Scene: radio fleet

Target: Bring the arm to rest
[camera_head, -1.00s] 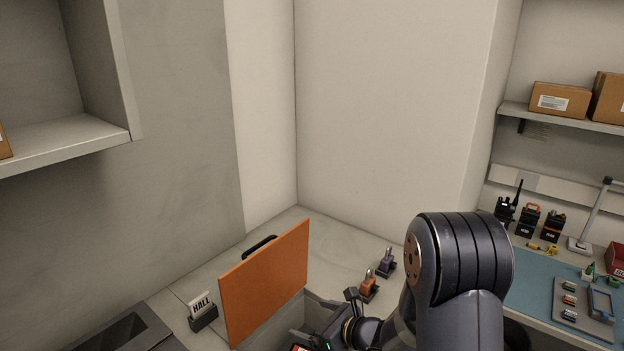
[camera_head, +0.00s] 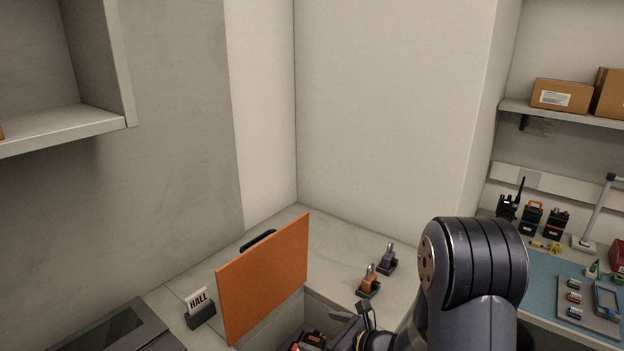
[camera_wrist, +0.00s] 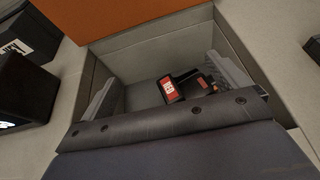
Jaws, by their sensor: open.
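My gripper (camera_wrist: 172,92) shows in the wrist view with its two grey jaws wide apart and nothing between them touching either one. It is above an open recess (camera_wrist: 140,48) in the counter. Beyond the jaws, a black radio (camera_wrist: 188,78) with a red and white label lies in the recess, with dark and orange parts beside it. In the head view, part of the radio (camera_head: 312,341) shows at the bottom edge. My dark arm stands at the lower right and hides part of the counter. The fingertips are out of sight there.
An orange lid (camera_head: 265,280) stands upright at the recess. A HALL sign (camera_head: 199,303) is left of it. Two padlock-like items, orange (camera_head: 369,283) and purple (camera_head: 387,259), stand to the right. A blue mat (camera_head: 550,285) and several radios (camera_head: 532,218) are far right.

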